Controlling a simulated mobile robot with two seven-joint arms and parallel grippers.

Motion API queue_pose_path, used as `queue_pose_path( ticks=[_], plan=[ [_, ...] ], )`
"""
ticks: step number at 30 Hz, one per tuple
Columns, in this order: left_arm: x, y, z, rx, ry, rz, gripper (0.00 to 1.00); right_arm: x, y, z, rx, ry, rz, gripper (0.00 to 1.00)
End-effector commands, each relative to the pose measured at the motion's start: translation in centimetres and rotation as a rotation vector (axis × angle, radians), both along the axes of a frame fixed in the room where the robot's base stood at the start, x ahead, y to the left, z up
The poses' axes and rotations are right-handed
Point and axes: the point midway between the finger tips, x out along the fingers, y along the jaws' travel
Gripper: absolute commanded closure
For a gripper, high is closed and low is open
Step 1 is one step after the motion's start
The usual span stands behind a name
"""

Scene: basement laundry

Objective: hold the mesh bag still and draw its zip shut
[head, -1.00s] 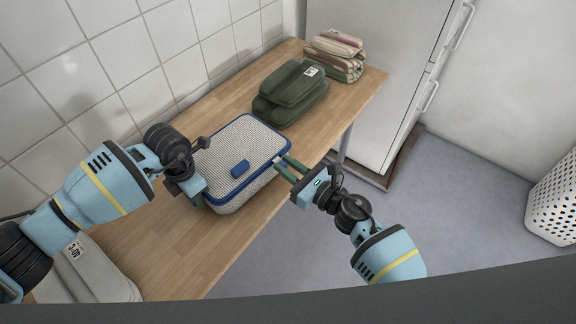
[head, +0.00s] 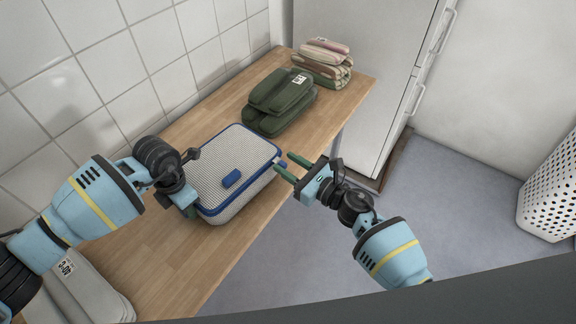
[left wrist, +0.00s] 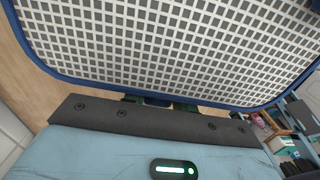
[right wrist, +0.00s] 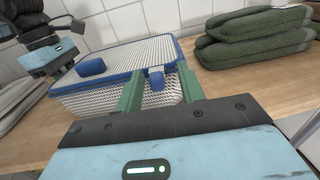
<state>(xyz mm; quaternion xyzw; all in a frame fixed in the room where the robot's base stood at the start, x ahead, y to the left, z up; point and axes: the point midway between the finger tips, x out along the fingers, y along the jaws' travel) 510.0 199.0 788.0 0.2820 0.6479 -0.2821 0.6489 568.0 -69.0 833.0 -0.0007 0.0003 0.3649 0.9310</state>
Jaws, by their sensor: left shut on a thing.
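The mesh bag (head: 235,165) is a white-grey box shape with blue edging, lying on the wooden table, with a blue patch (head: 231,178) on top. My left gripper (head: 191,207) is shut on the bag's near left end; in the left wrist view a bit of blue (left wrist: 157,101) shows between its green fingers. My right gripper (head: 284,166) is open at the bag's right corner. In the right wrist view, its spread green fingers (right wrist: 160,92) stand either side of a small blue tab, apparently the zip pull (right wrist: 157,80). How far the zip is open I cannot tell.
A dark green folded stack (head: 281,102) lies behind the bag, with striped folded cloths (head: 322,65) beyond it. A grey folded item (head: 85,290) lies at the near left. Tiled wall borders the table's left; open floor (head: 450,220) and a white basket (head: 550,200) are right.

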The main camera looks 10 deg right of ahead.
Motion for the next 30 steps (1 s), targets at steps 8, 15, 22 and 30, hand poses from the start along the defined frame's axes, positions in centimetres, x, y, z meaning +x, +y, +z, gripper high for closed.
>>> queue_pose_path(
  ticks=[8,15,22,30],
  plan=[
    [0.0,0.1,-0.1,0.004,0.002,0.003,0.99,-0.2,0.0,0.0,0.001,0.000,0.003,0.62],
    [-0.1,0.1,-0.1,0.004,0.003,0.003,0.99,-2.3,-1.9,-0.1,-0.001,0.001,0.004,0.62],
    [-0.1,0.1,-0.1,0.004,0.003,0.003,0.99,-5.7,-5.1,-0.1,-0.001,0.001,0.003,0.62],
    [-0.1,0.1,-0.1,0.004,0.003,0.002,0.99,-8.3,-7.6,-0.1,0.000,0.001,0.001,0.62]
  ],
)
